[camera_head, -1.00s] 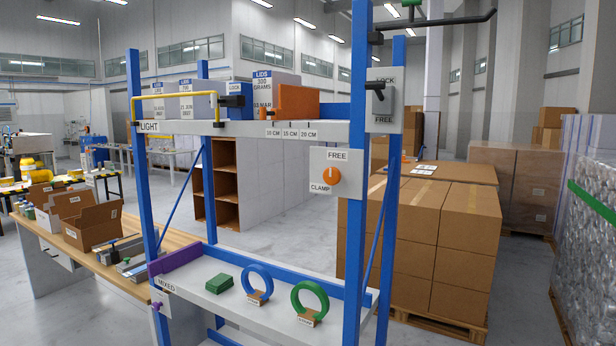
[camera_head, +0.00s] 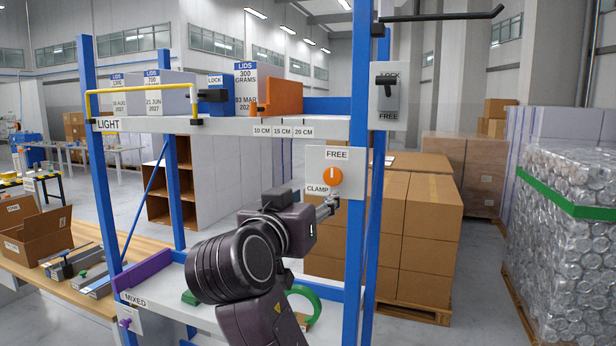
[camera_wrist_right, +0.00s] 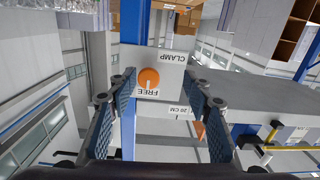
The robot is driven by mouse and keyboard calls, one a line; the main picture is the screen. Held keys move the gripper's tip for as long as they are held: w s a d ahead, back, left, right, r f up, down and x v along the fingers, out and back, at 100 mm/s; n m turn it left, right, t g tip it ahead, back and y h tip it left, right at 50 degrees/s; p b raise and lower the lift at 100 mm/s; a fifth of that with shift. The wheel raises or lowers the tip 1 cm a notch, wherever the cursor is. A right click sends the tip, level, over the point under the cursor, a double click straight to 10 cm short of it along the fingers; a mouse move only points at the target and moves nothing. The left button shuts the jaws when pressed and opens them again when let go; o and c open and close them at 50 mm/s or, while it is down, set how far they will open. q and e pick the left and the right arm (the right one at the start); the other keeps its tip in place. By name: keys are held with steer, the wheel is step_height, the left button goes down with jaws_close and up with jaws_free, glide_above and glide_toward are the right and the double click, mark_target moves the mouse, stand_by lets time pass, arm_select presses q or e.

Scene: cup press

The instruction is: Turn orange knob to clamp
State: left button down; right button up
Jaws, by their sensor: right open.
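The orange knob (camera_head: 332,175) is on a white panel (camera_head: 352,160) fixed to the rack's blue post, with FREE above it and CLAMP at its lower left. Its white mark points up toward FREE. My right gripper (camera_head: 331,205) is just below and in front of the knob, apparently not touching it. In the right wrist view the picture is turned over, and the knob (camera_wrist_right: 149,78) shows between the two spread, empty fingers (camera_wrist_right: 158,82), its mark toward FREE. My left gripper is in neither view.
A shelf (camera_head: 225,125) with boxes and a yellow bar (camera_head: 140,89) is left of the panel. A LOCK/FREE lever (camera_head: 387,88) is above right. A green ring (camera_head: 305,298) on the lower shelf is partly hidden by my arm. Stacked cartons (camera_head: 410,230) stand behind.

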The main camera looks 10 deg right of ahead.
mark_target(332, 178)
steer(key=shift+m, duration=0.5)
steer(key=w+d+r+p, duration=0.1)
steer(key=w+d+p, duration=0.1)
steer(key=d, duration=0.1)
steer(key=w+d+r+p, duration=0.1)
steer(key=shift+w+d+r, duration=0.15)
steer(key=shift+w+r, duration=0.1)
steer(key=shift+r, duration=0.1)
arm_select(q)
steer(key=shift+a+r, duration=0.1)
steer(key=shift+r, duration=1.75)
arm_select(e)
steer(key=shift+w+d+f, duration=0.1)
steer(key=shift+w+d, duration=0.2)
steer(key=shift+w, duration=0.2)
steer(key=c, duration=1.1)
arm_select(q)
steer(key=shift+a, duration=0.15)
arm_select(e)
steer(key=shift+c, duration=0.2)
